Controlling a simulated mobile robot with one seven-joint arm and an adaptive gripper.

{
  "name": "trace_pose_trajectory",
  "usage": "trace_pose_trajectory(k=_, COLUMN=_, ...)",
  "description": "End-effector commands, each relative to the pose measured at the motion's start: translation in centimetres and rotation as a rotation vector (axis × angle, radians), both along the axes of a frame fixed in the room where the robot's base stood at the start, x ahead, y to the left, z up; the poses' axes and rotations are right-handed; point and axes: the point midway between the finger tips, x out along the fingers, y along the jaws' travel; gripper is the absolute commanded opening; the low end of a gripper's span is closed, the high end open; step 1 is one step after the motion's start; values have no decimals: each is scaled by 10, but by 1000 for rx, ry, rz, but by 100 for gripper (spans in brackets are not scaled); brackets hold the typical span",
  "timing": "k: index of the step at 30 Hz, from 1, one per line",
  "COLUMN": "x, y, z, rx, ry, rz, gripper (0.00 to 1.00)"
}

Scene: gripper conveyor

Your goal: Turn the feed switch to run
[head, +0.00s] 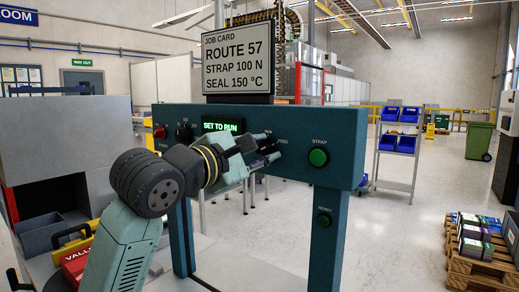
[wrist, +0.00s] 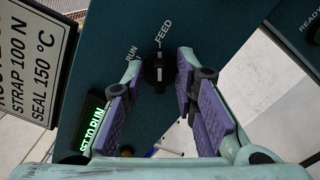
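The feed switch (wrist: 153,72) is a black rotary knob with a pale mark on the teal panel (wrist: 90,45). In the wrist view the words RUN and FEED are printed beside it; I cannot tell surely which setting its mark points to. My gripper (wrist: 160,62) is open, its purple-padded fingers on either side of the knob; I cannot tell whether either finger touches it. In the head view my gripper (head: 268,153) is at the panel's front and hides the switch. The green display (head: 220,126) reads SET TO RUN.
A green STRAP button (head: 318,157) is on the panel to the right, with a READY light (head: 324,220) below. A red button (head: 160,132) and a black knob (head: 184,132) are at the left. The job card sign (head: 238,58) stands above the panel.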

Motion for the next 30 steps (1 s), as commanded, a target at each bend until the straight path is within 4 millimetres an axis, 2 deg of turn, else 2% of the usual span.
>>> trace_pose_trajectory(k=11, x=0, y=0, z=0, rx=0, ry=0, rz=0, gripper=0)
trace_pose_trajectory(k=30, x=0, y=0, z=-1, rx=-54, ry=40, rz=0, gripper=0)
